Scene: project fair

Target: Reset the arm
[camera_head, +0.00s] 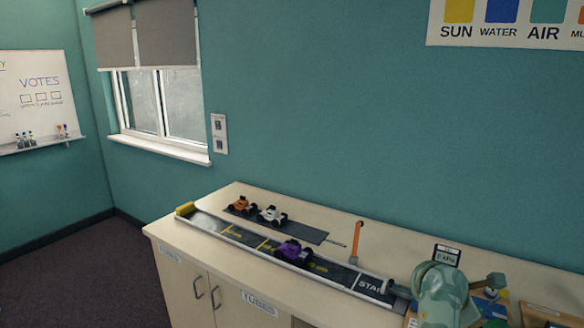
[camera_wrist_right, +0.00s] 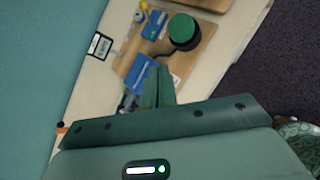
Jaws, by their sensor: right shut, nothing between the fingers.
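My right gripper (camera_wrist_right: 157,88) shows in the right wrist view. Its two green fingers are together with nothing between them, above the counter with wooden boards. A teal part of my right arm (camera_head: 443,293) shows at the lower right of the head view, over the right end of the counter; I cannot make out the fingertips there. My left arm and gripper are not in view.
On the counter (camera_head: 387,262) lies a track (camera_head: 228,232) with a purple car (camera_head: 293,252). An orange car (camera_head: 241,204) and a white car (camera_head: 271,215) stand behind it. An orange lever (camera_head: 357,240) stands upright. A green-topped round thing (camera_wrist_right: 184,27) sits on a board.

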